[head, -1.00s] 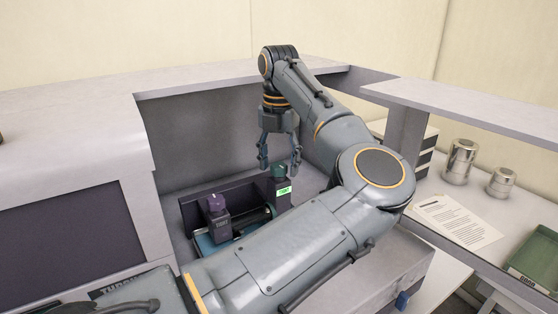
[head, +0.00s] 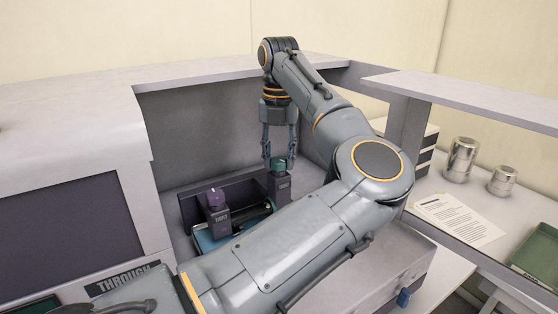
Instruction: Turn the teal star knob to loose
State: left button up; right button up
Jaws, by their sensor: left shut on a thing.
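The teal star knob (head: 279,164) sits on top of a dark block (head: 280,185) at the right end of the fixture, inside the machine's open bay. My left gripper (head: 279,158) points straight down over it, and its two fingers are shut on the knob from either side. A small label on the block's front is dark and too small to read. A purple knob (head: 216,196) stands on a second dark block (head: 216,220) to the left. My right gripper is not in view.
The bay's back wall (head: 195,140) and right wall stand close around my left arm. My forearm hides much of the fixture's front and the bay floor. Metal cylinders (head: 461,160), a printed sheet (head: 456,221) and a green tray (head: 538,252) are on the right counter.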

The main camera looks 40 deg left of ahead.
pick_arm(q)
jog(key=n+b, duration=0.1)
jog(key=n, duration=0.1)
jog(key=shift+f+n, duration=0.1)
jog(key=shift+n, duration=0.3)
jog(key=n, duration=0.3)
jog(key=shift+n+b, duration=0.3)
jog(key=n, duration=0.3)
jog(key=shift+n, duration=0.3)
jog(key=n, duration=0.4)
jog(key=shift+n, duration=0.3)
jog(key=n, duration=0.4)
jog(key=shift+n, duration=0.3)
jog(key=n, duration=0.4)
jog(key=shift+p, duration=0.35)
jog(key=n, duration=0.4)
jog(key=shift+n, duration=0.4)
jog(key=shift+n+p, duration=0.4)
jog(key=shift+n, duration=1.3)
